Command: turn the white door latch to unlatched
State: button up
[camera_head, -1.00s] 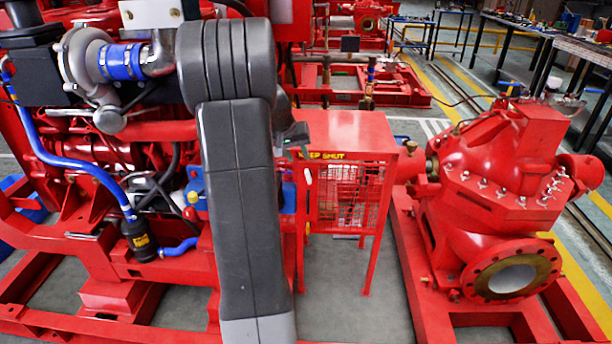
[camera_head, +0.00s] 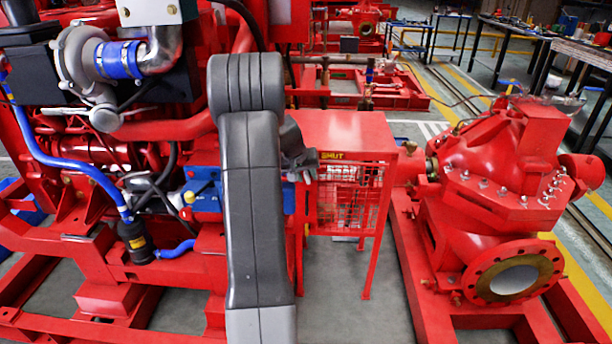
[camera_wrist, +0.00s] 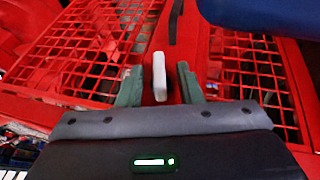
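The white door latch (camera_wrist: 159,76) shows in the wrist view as a small pale bar, upright in the picture, on a red frame post. My gripper (camera_wrist: 159,86) is open, with one green-grey finger on each side of the latch. Gaps show between the latch and both fingers, and I see no contact. In the head view my gripper (camera_head: 308,163) is at the left part of the red guard box's front, below its top. The latch cannot be made out in that view; my arm and gripper cover that area.
The red mesh guard (camera_head: 345,195) stands between the engine and the red pump (camera_head: 510,190). Mesh panels (camera_wrist: 85,45) flank the post in the wrist view. A blue part (camera_wrist: 265,15) hangs close at the upper right there. Bare floor (camera_head: 350,310) lies below the guard.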

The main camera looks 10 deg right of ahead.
grip_shut()
jog(key=shift+f+h+b, duration=0.25)
jog(key=shift+h+b, duration=0.05)
jog(key=shift+b, duration=0.8)
jog(key=shift+a+r+h+b, duration=0.1)
jog(key=shift+h+b, duration=0.2)
jog(key=shift+b, duration=0.05)
jog(key=shift+r, duration=0.1)
jog(key=shift+o, duration=0.2)
grip_release()
jog(key=shift+r, duration=0.1)
notch_tip(320, 180, up, 10)
jog(key=p, duration=0.3)
